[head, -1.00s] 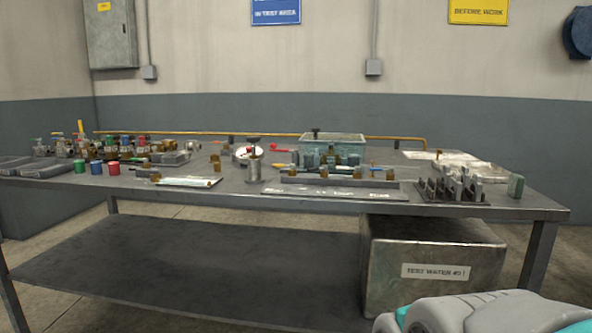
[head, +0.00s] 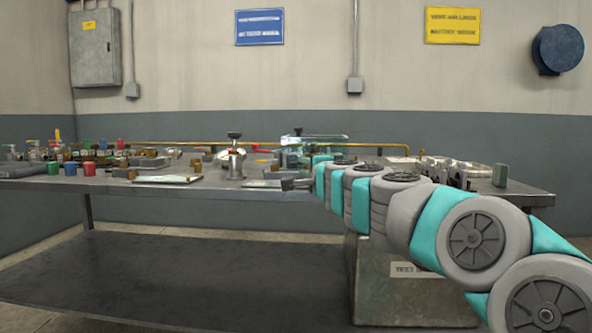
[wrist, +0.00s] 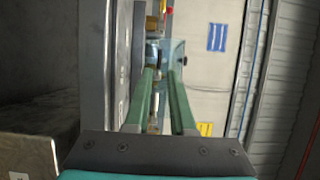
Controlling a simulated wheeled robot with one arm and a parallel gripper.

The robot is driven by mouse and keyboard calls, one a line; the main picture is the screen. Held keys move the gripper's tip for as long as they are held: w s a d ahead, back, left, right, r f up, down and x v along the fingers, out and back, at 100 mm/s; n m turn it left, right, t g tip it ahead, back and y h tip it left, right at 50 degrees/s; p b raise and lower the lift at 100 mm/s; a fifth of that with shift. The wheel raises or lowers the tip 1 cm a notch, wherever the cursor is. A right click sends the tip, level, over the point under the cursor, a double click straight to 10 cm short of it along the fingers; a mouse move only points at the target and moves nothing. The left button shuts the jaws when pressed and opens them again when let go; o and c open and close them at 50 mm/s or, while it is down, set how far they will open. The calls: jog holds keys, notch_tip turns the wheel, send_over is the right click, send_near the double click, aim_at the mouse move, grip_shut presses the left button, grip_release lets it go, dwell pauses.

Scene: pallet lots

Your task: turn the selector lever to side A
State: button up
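The selector lever is not clearly identifiable; a small red handle (head: 264,150) shows behind the bench's middle, partly hidden by nearby fittings. A red piece (wrist: 168,17) also shows at the top of the wrist view, but I cannot tell whether it is the same one. The clear blue tub (wrist: 174,52) appears beyond the fingertips. My arm hides the bench's right-middle part.
The steel bench (head: 110,188) carries a metal post with a dark knob (head: 235,160), a flat plate (head: 167,179), and red, blue and green cups (head: 70,169) at left. A metal water box (head: 370,290) stands below. Space above the bench's front left is clear.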

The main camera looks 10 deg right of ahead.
aim_at(297, 164)
jog(key=shift+w+a+p, duration=0.2)
jog(key=shift+w, duration=1.05)
jog(key=shift+w+a+p, duration=0.25)
jog(key=shift+w, duration=0.95)
jog(key=shift+w+a+p, duration=0.2)
jog(key=shift+w, duration=1.05)
grip_shut()
jog(key=shift+f, duration=0.1)
